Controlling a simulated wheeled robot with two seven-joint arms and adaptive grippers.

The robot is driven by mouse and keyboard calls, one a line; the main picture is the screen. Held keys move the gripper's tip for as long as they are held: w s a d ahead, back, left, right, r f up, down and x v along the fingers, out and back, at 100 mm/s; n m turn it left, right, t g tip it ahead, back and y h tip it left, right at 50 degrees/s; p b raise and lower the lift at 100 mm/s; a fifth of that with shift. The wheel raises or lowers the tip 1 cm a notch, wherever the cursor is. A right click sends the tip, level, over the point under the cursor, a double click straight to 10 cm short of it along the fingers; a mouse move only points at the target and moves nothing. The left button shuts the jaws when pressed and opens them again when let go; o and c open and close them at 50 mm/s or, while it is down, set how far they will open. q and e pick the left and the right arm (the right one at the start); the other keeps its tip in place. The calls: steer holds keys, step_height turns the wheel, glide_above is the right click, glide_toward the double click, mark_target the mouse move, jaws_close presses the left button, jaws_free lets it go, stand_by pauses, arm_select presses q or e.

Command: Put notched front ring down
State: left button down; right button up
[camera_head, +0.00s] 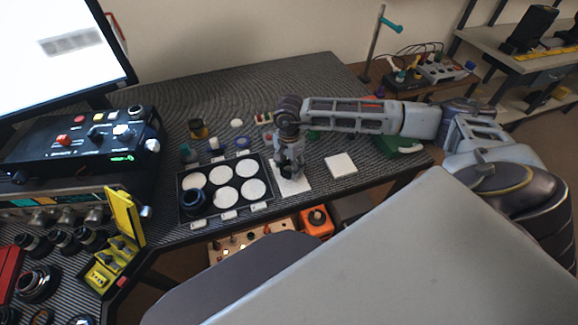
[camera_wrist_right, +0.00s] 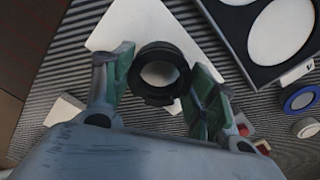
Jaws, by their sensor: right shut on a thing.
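The notched front ring (camera_wrist_right: 147,92) is a black ring seen from above in the right wrist view. My right gripper (camera_wrist_right: 158,80) is shut on it, with one green-padded finger on each side. In the head view this gripper (camera_head: 289,172) points down over a white pad (camera_head: 294,187) to the right of the black tray. The pad (camera_wrist_right: 120,38) also shows behind the ring in the wrist view. I cannot tell whether the ring touches the pad or hangs just above it. My left gripper is not in view.
The black tray (camera_head: 207,211) has several white round places, with a black lens part (camera_head: 196,200) at its front left. A second white pad (camera_head: 341,165) lies to the right. Small bottles and a blue ring (camera_head: 243,142) stand behind the tray. A monitor and control box occupy the left.

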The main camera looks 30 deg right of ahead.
steer(key=shift+f, duration=0.35)
steer(key=shift+f, duration=0.15)
steer(key=o, duration=1.2)
step_height(320, 180, up, 12)
steer(key=shift+r, duration=0.2)
steer(key=shift+f, duration=0.1)
stand_by(0.9)
